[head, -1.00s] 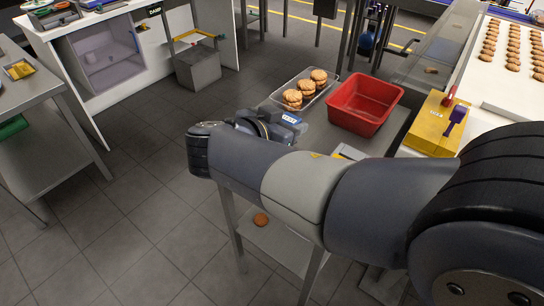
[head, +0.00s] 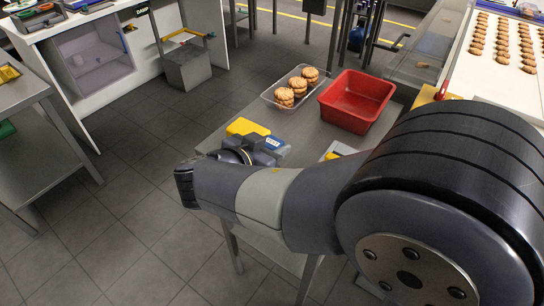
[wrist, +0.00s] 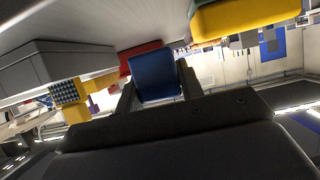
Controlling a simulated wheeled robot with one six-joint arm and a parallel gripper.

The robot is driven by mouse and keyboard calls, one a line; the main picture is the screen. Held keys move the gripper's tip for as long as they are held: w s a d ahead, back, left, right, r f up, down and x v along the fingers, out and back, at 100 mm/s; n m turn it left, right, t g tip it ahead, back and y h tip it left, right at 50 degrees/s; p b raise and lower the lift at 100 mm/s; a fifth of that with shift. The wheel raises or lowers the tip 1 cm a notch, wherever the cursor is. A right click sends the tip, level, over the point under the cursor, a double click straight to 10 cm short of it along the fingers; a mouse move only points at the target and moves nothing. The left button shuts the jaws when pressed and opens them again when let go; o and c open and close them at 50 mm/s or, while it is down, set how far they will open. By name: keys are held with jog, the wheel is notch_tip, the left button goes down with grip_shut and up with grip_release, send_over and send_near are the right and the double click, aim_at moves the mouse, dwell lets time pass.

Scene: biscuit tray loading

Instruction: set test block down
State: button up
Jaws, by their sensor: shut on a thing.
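The test block appears to be the blue block with a white label (head: 274,146) at the near left of the grey table (head: 305,135). In the wrist view the blue block (wrist: 154,74) sits between the two fingers. My gripper (wrist: 157,90) is shut on it; in the head view my gripper (head: 259,156) is partly hidden by my wrist. The block is close to the tabletop, but I cannot tell whether it touches.
A yellow block (head: 248,127) lies just left of the blue block; it also shows in the wrist view (wrist: 240,17). A clear tray (head: 273,98) with stacked biscuits and a red bin (head: 357,83) stand farther back. A grey and yellow item (head: 336,151) is to the right.

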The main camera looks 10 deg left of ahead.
jog(key=shift+f+b, duration=0.55)
jog(key=shift+f, duration=1.15)
jog(key=shift+f+b, duration=0.25)
jog(key=shift+b, duration=0.25)
jog(key=o, duration=1)
jog(key=shift+r+p, duration=0.3)
jog(key=shift+p, duration=0.8)
